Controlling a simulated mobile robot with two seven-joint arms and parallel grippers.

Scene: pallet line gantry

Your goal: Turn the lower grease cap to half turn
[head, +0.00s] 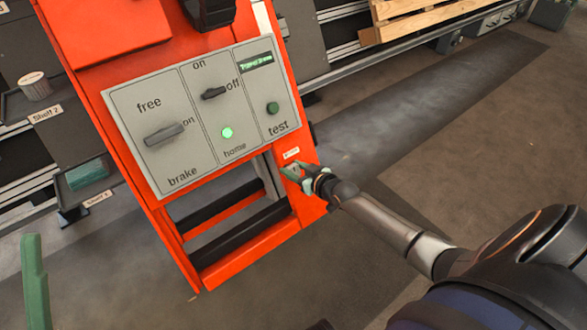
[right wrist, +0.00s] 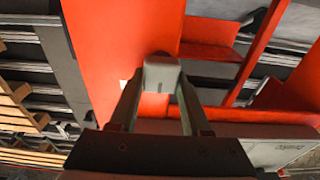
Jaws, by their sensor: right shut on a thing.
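The grease cap (right wrist: 161,72) is a small grey block on the orange post in the right wrist view. It sits between the fingertips of my right gripper (right wrist: 160,88), which is shut on it. In the head view my right gripper (head: 293,172) is at the lower right of the orange post, just under a small white label (head: 291,153). The gripper hides the cap there, and the cap's turn angle cannot be read. One green finger of my left gripper (head: 34,280) shows at the left edge; its opening cannot be told.
A grey panel (head: 152,107) with a free/brake lever (head: 164,134), an on/off switch (head: 214,93), a lit green home lamp (head: 227,133) and a test button (head: 272,108) is above. Shelf trays (head: 85,175) stand left. A wooden pallet (head: 420,12) lies behind. Floor at right is clear.

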